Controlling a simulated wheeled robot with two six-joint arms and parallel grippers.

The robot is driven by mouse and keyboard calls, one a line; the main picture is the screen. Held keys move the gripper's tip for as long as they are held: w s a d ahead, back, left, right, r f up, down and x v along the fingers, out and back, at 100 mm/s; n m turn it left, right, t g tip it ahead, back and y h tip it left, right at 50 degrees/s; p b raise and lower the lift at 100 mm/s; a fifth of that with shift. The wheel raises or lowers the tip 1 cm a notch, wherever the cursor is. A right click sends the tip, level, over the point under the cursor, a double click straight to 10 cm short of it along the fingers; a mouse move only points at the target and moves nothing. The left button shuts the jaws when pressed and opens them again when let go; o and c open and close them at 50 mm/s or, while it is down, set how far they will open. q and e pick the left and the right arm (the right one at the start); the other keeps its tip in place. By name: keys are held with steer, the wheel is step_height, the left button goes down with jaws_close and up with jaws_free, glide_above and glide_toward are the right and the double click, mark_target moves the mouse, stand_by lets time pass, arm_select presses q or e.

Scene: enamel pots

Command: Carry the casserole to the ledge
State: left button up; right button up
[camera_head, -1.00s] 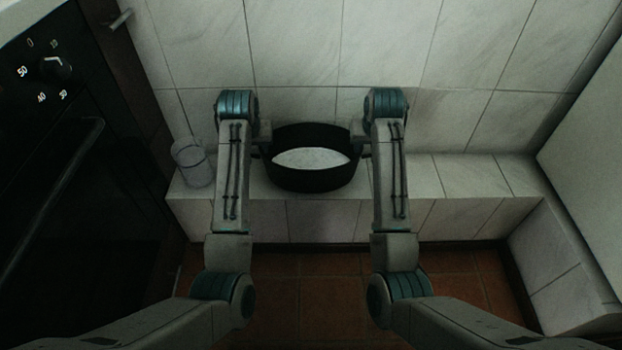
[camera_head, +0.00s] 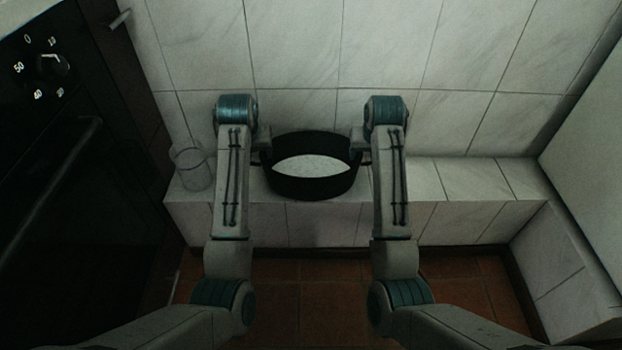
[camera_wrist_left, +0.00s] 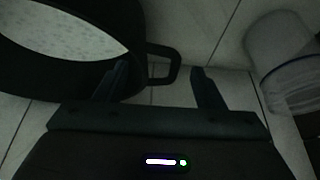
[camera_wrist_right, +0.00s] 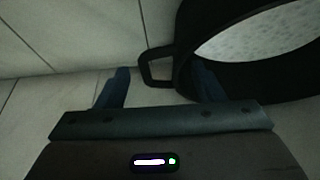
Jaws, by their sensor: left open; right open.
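The black casserole (camera_head: 312,187), with a pale speckled inside, sits upright on the white tiled ledge (camera_head: 450,180) against the wall. My left gripper (camera_head: 262,150) is at its left side and my right gripper (camera_head: 362,150) at its right side. In the left wrist view, the open fingers (camera_wrist_left: 157,80) stand either side of the casserole's loop handle (camera_wrist_left: 165,65). In the right wrist view, the open fingers (camera_wrist_right: 160,82) likewise stand either side of the other handle (camera_wrist_right: 153,68). Neither gripper is closed on a handle. My wrists partly hide the handles in the head view.
A clear glass (camera_head: 191,169) stands on the ledge left of my left arm; it also shows in the left wrist view (camera_wrist_left: 285,62). A black oven (camera_head: 60,170) is at far left. The ledge right of my right arm is clear.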

steer(key=shift+r, duration=0.15)
arm_select(q)
steer(key=v, duration=1)
steer(key=shift+s+r, duration=0.2)
steer(key=shift+r, duration=0.15)
arm_select(e)
steer(key=v, duration=0.7)
steer(key=shift+s+r, duration=0.1)
steer(key=shift+s, duration=0.05)
